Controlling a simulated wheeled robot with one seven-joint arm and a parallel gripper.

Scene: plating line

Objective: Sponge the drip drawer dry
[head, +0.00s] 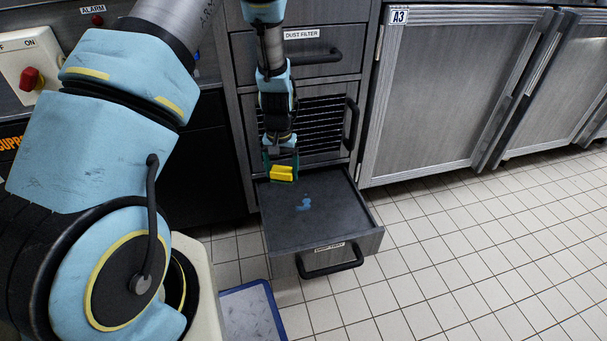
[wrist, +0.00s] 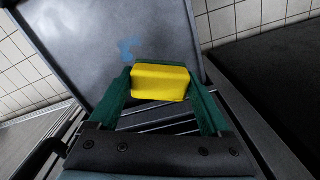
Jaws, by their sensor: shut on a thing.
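The drip drawer (head: 338,222) is pulled open low in the cabinet, with a black handle on its front. A small blue wet patch (head: 303,203) lies on its dark floor; it also shows in the wrist view (wrist: 128,48). My gripper (head: 281,170) is over the back part of the drawer. It is shut on a yellow sponge (head: 282,174), which sits between the green fingers in the wrist view (wrist: 160,83). The sponge is apart from the blue patch. I cannot tell whether its underside touches the drawer floor.
Above the drawer are a slatted panel (head: 315,125) with a handle and a dust filter drawer (head: 310,57). Steel cabinet A3 (head: 455,90) stands to the right. A blue-edged tray or mat (head: 250,312) lies on the floor at the front. Tiled floor to the right is clear.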

